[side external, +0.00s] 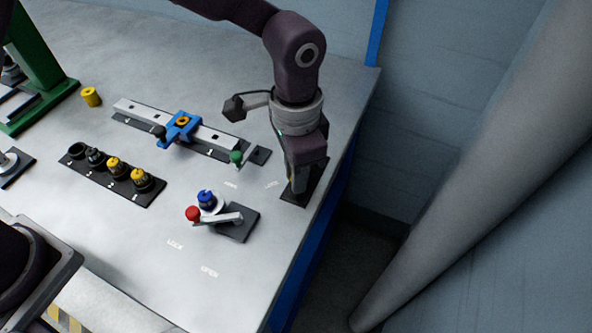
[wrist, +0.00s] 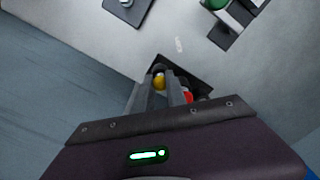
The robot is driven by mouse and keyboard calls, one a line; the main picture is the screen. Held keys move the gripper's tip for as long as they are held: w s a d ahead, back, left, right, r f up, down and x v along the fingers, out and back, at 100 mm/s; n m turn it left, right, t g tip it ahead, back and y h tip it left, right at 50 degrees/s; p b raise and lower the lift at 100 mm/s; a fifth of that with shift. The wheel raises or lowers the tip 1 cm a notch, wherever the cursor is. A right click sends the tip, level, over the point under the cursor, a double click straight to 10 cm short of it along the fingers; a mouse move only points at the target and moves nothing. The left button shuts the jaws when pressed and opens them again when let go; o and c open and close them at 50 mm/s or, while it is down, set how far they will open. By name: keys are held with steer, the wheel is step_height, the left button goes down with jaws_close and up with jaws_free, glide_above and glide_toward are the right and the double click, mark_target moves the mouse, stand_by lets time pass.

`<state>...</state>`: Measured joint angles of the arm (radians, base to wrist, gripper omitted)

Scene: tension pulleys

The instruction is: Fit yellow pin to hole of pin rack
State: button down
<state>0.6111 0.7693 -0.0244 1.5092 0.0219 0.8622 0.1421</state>
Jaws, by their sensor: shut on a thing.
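My gripper (side external: 297,188) is at the right end of the table, pointing down over a dark plate (side external: 318,187) that looks like the pin rack. In the wrist view, the gripper (wrist: 159,85) is shut on the yellow pin (wrist: 159,82), whose rounded yellow end shows between the fingers. The dark rack (wrist: 197,80) lies below and around the fingertips, with a red pin (wrist: 188,96) beside the right finger. The rack's holes and the yellow pin's lower end are hidden, so I cannot tell whether the pin is in a hole.
A lever fixture with a red knob (side external: 193,213) and blue piece (side external: 207,198) stands left of the rack. A rail with a blue slider (side external: 182,127) and green knob (side external: 236,157) is behind it. Further left are a black holder (side external: 152,197) and a yellow cylinder (side external: 91,97).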

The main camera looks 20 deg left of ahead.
steer(key=c, duration=1.3)
jaws_free()
step_height(320, 180, up, 7)
